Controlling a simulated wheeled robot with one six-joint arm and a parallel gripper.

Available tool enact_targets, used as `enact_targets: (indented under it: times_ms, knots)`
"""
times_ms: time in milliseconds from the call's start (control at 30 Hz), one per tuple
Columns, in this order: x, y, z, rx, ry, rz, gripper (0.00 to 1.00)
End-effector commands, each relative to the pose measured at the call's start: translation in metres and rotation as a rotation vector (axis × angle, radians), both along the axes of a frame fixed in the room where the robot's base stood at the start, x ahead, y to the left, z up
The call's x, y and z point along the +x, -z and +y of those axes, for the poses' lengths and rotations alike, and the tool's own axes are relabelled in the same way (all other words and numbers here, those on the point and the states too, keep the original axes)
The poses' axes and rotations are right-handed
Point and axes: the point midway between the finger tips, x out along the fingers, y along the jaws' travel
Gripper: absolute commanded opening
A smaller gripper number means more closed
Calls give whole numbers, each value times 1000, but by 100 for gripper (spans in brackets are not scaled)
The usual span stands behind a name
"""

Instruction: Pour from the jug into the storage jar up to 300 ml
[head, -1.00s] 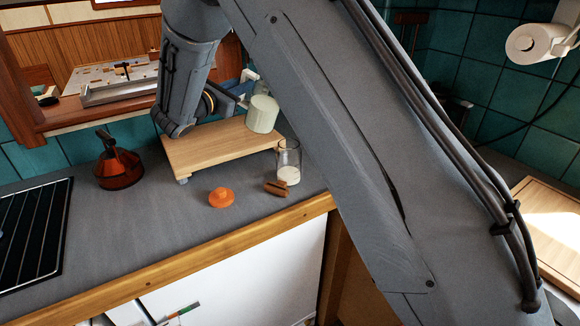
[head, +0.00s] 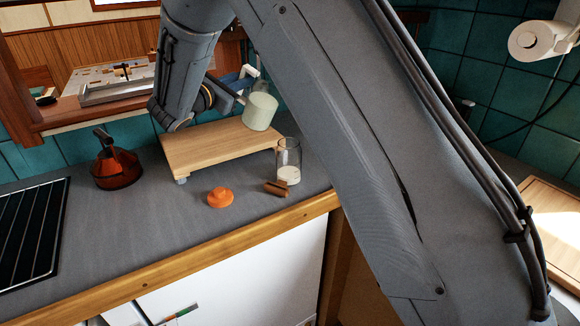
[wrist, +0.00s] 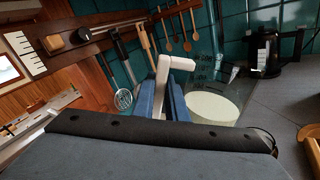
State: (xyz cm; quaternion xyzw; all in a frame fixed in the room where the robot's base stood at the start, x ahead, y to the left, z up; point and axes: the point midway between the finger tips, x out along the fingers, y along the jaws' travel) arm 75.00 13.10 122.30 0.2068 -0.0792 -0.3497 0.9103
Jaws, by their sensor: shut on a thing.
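My gripper (wrist: 165,98) is shut on the pale handle of the jug (wrist: 205,70). The jug is clear, with dark markings, and holds pale contents in the wrist view. In the head view the jug (head: 260,111) is tilted and raised above the right end of a wooden board, up and left of the storage jar. The storage jar (head: 289,160) is clear glass, open and upright on the counter, with white contents in its lower part. No stream between them can be made out. The jar's markings are too small to read.
The wooden board (head: 215,150) stands on short feet behind the jar. An orange lid-like piece (head: 220,197) and a brown block (head: 276,188) lie in front. A dark red kettle (head: 117,168) and a black hob (head: 32,230) are at left.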

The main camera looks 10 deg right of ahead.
Motion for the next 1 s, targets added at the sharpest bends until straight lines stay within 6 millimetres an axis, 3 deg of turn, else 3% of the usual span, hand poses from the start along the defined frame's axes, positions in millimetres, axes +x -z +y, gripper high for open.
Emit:
enact_targets:
  times_ms: [1000]
  knots:
    - [-1, -6, -1, 65, 0, -61, 0]
